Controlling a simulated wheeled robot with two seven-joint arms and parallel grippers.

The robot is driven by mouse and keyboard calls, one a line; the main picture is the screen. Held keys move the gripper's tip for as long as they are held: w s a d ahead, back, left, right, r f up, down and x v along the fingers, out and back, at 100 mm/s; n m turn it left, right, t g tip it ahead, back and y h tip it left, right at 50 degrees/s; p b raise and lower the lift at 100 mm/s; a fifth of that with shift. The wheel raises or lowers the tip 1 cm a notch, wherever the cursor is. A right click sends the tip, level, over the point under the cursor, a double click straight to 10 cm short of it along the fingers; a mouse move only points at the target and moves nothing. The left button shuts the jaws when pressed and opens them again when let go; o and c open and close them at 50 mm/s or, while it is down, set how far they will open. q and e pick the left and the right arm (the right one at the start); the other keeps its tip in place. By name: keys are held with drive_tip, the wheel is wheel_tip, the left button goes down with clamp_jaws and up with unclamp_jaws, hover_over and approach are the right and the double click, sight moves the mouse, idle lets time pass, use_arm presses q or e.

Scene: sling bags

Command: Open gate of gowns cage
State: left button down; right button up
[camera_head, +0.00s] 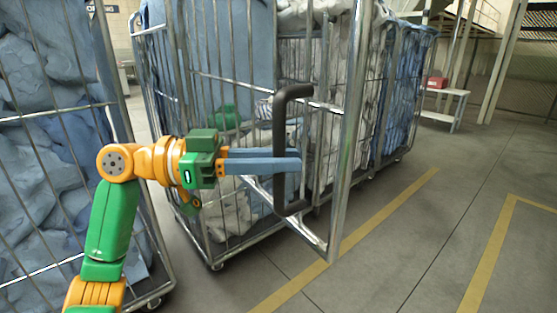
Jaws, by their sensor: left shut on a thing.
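A wire cage (185,75) stands in the middle with blue and pale cloth inside. Its gate (347,150) is a tall metal frame with thin bars, standing out at an angle toward the right front. A black bracket-shaped handle (279,115) is upright on the gate. My left gripper (290,161) comes in from the left, and its two blue-grey fingers are shut on the handle at mid-height. The fingers hide part of the handle. My right gripper is out of view.
Another cage (55,111) with blue cloth stands close at the left. A blue-filled cage (428,40) stands behind at the right. The grey floor with yellow lines is clear at the right.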

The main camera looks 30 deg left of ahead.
use_arm(q)
drive_tip(key=shift+r, duration=0.1)
drive_tip(key=c, duration=0.8)
unclamp_jaws()
drive_tip(key=shift+o, duration=0.2)
drive_tip(key=shift+a, duration=0.1)
drive_tip(key=b+v, duration=0.1)
drive_tip(key=v, duration=0.6)
drive_tip(key=shift+b, duration=0.4)
